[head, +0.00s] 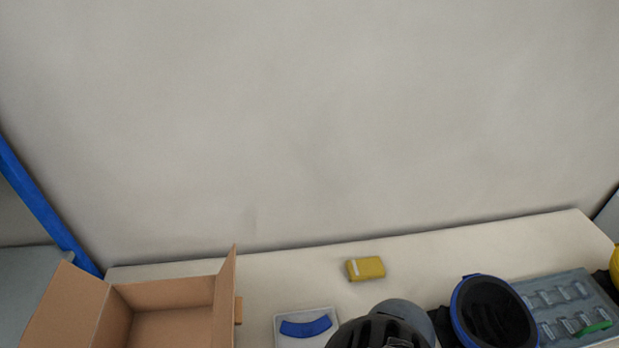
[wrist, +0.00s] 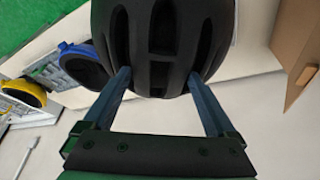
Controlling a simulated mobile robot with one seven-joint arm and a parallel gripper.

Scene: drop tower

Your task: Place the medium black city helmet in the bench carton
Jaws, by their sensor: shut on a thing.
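The black helmet (wrist: 165,30) with long vents fills the top middle of the wrist view. My gripper (wrist: 158,76) is shut on it, with one finger on each side of the shell. In the head view a black vented helmet (head: 372,333) shows at the bottom edge, partly cut off; it appears to be the held one. The open bench carton (head: 170,293) stands at the left of the bench, flaps spread, and its visible inside looks empty. A carton flap (wrist: 298,45) shows at the right of the wrist view, apart from the helmet.
A grey rounded thing (head: 408,314) lies behind the black helmet. A blue-rimmed helmet (head: 492,312), a grey tray (head: 570,292) and a yellow item (head: 615,268) are at right. A white tray with a blue pad (head: 305,327) lies beside the carton; a yellow box (head: 365,268) lies behind.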

